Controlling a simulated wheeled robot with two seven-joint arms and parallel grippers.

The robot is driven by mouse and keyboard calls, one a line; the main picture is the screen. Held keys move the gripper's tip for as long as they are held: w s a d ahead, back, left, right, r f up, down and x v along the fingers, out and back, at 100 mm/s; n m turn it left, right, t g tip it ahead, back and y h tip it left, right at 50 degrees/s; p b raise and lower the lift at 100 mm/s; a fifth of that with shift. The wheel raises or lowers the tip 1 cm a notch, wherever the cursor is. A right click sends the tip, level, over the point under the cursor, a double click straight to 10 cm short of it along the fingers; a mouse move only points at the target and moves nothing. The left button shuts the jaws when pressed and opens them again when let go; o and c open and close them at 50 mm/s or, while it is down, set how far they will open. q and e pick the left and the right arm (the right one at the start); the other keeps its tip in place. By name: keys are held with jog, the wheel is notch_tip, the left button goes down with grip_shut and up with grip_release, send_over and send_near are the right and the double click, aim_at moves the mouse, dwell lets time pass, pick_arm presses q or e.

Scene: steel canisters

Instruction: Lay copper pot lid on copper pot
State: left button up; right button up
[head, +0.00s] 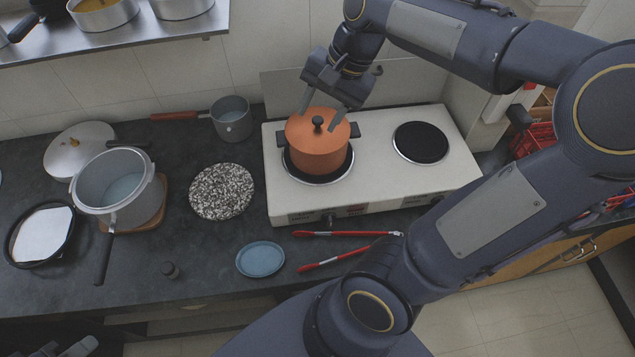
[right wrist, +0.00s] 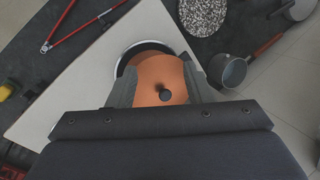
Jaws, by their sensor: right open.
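The copper pot (head: 318,162) stands on the left hotplate of the white cooker. The copper lid (head: 301,129), with a dark knob, sits on the pot's top and looks level. In the right wrist view the lid (right wrist: 153,73) covers the pot's mouth, and its knob lies between my fingers. My right gripper (head: 318,120) is open just above the lid, its fingers on either side of the knob; it also shows in the right wrist view (right wrist: 163,88). My left gripper (head: 72,348) is partly in view at the bottom left corner, away from the pot; its jaws are unclear.
The right hotplate (head: 420,143) is bare. Red tongs (head: 345,234) and a blue dish (head: 260,259) lie in front of the cooker. A speckled round board (head: 222,191), a small saucepan (head: 232,120) and a large grey pot (head: 122,185) stand to the left.

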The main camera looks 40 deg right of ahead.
jog(key=s+a+f+n+t, duration=0.3)
jog(key=s+a+f+n, duration=0.1)
jog(key=s+a+n, duration=0.6)
jog(key=shift+s+f, duration=0.2)
jog(key=shift+s, duration=0.65)
